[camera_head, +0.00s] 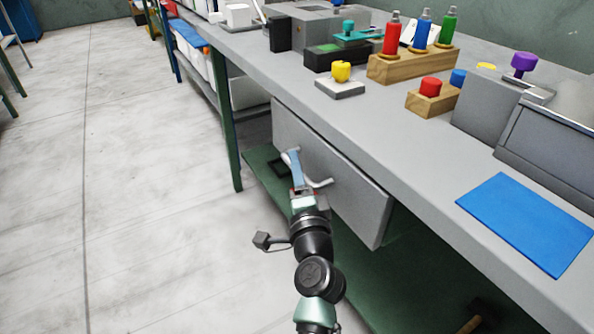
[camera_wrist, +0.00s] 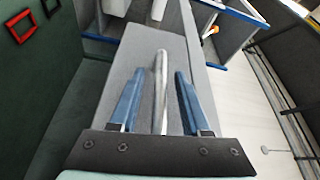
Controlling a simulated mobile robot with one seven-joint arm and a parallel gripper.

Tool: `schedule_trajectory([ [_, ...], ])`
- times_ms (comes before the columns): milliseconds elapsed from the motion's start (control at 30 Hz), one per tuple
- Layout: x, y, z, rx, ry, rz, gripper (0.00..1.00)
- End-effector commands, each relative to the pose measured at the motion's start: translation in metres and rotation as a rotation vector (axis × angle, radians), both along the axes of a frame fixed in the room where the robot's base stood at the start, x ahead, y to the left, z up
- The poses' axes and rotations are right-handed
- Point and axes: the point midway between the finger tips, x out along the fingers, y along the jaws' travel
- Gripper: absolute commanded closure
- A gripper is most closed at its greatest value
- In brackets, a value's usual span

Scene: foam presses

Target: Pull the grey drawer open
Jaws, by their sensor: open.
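The grey drawer (camera_head: 355,195) is under the workbench, and its flat front also fills the middle of the wrist view (camera_wrist: 120,88). Its pale bar handle (camera_head: 323,184) is partly hidden by my gripper in the head view. My gripper (camera_head: 293,155) is at the handle with its blue fingers apart. In the wrist view the handle (camera_wrist: 160,62) runs between the two fingers of my gripper (camera_wrist: 159,74), with a visible gap on each side. How far the drawer stands out is hard to tell.
The bench top (camera_head: 290,88) above carries a yellow knob (camera_head: 341,71), a wooden block with several bottles (camera_head: 405,68) and a blue mat (camera_head: 525,222). A green bench leg (camera_head: 232,150) stands left of the drawer. The floor (camera_head: 140,200) at left is clear.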

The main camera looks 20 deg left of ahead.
Motion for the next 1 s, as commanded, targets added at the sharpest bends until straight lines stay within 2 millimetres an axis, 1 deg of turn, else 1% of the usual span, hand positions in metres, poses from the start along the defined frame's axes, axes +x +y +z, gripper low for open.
schedule_trajectory([
  [300,0.0024,0.0014,0.0006,0.0,0.0,0.0,0.53],
  [367,0.0023,0.0013,0.0006,0.0,0.0,0.0,0.62],
  [500,0.0023,0.0012,0.0005,0.0,0.0,0.0,0.87],
  [567,0.0023,0.0012,0.0005,0.0,0.0,0.0,0.98],
  [600,0.0022,0.0011,0.0005,0.0,0.0,0.0,1.0],
  [1000,0.0022,0.001,0.0004,0.0,0.0,0.0,1.0],
])
